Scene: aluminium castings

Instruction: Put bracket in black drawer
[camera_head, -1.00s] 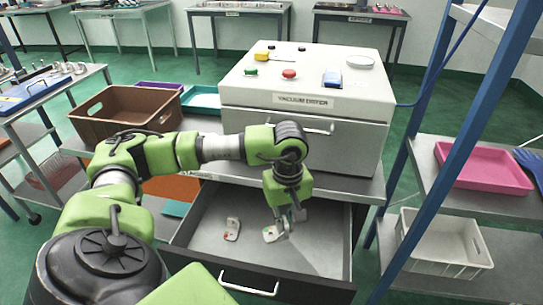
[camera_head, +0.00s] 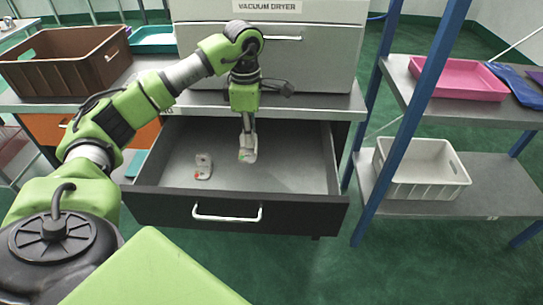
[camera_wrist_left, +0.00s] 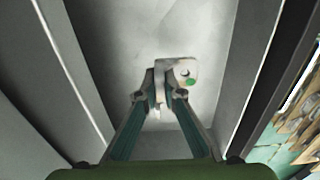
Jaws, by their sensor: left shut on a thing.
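The wrist view shows the bracket (camera_wrist_left: 180,68), with a hole and a green dot, between the fingertips of the gripper (camera_wrist_left: 168,84). I cannot tell whether the bracket touches the drawer floor. A second pale bracket (camera_head: 203,167) with small red and green marks lies in the drawer to the left. My right gripper is not in view.
The vacuum dryer (camera_head: 300,50) stands on the bench right behind the drawer. A brown crate (camera_head: 60,66) is at the left. A blue shelf post (camera_head: 405,130), a pink tray (camera_head: 458,80) and a white crate (camera_head: 425,172) are at the right.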

